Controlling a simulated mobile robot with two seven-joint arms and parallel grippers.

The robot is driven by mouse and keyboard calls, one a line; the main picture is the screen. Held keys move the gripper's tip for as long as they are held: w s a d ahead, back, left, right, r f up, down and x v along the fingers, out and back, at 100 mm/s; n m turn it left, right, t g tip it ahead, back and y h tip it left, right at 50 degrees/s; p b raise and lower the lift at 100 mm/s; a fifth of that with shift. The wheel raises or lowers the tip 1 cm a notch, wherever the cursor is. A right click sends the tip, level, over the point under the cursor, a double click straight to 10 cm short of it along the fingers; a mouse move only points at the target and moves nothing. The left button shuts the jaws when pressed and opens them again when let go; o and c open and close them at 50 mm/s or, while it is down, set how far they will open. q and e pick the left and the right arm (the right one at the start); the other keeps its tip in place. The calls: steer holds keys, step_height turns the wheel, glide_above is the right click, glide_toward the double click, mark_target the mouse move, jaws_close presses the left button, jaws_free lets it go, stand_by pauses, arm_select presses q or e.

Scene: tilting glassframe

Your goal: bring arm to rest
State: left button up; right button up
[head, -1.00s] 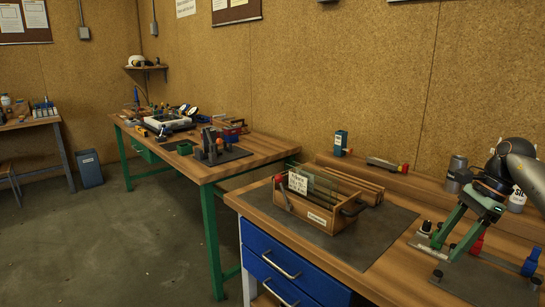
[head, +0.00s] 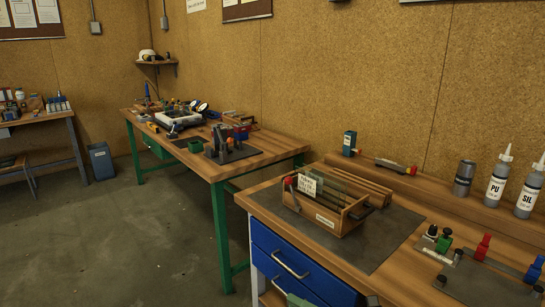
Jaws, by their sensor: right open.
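My left gripper is not in view.
On the near bench stand a wooden tray (head: 330,221) of glass strips on a dark mat (head: 393,238), small clamps (head: 444,243), a grey cylinder (head: 464,178) and bottles (head: 497,181). A green-legged bench (head: 281,143) stands beyond. Open floor (head: 110,240) lies at left.

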steer(key=s+d+f+m+h+p, duration=0.1)
steer(key=s+d+f+m+h, duration=0.2)
steer(key=s+m, duration=0.5)
steer(key=s+d+f+m+h+p, duration=0.1)
steer(key=s+d+f+m+h, duration=0.3)
steer(key=m, duration=0.9)
steer(key=s+d+f+m+g+h+p, duration=0.1)
steer(key=s+d+f+m+h, duration=0.2)
steer(key=s+f+m+h, duration=0.3)
steer(key=s+f+m, duration=0.4)
steer(key=s+m, duration=0.1)
steer(key=s, duration=0.1)
steer(key=shift+s+d+h, duration=0.25)
steer(key=shift+d+h, duration=0.1)
steer(key=shift+h, duration=0.05)
